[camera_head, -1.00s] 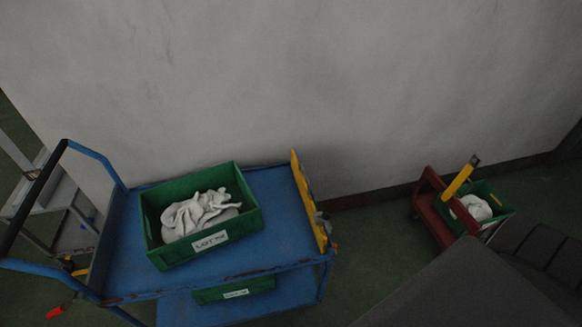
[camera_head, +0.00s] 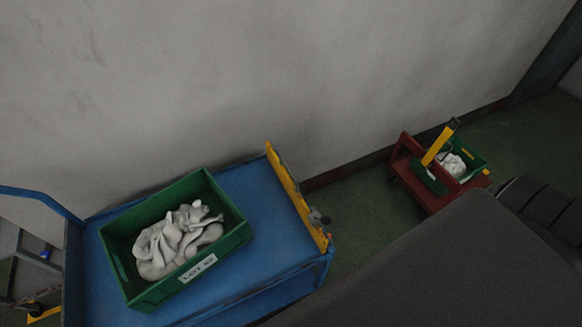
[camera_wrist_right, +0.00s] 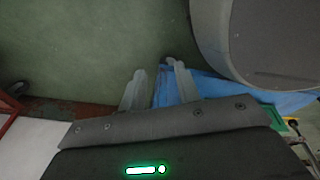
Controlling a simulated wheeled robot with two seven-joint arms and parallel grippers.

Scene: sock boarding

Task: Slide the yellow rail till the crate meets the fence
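A yellow rail (camera_head: 297,197) stands along the right end of the blue cart (camera_head: 255,205), with a dark knob on its outer side. The green crate (camera_head: 244,234) sits on the cart top, holding crumpled white socks (camera_head: 180,238) and bearing a white label on its front. A strip of bare blue top lies between crate and rail, so they are apart. I cannot tell which part is the fence. My right gripper (camera_wrist_right: 156,68) is open and empty in the right wrist view, with blue surface beyond its fingers. Neither gripper shows in the head view; my left is out of sight.
A red cart (camera_head: 408,172) stands at the right by the wall, with a yellow bar (camera_head: 437,145) and a green crate (camera_head: 477,163) holding white cloth. A grey wall (camera_head: 300,70) runs behind both carts. Green floor (camera_head: 355,213) lies free between them.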

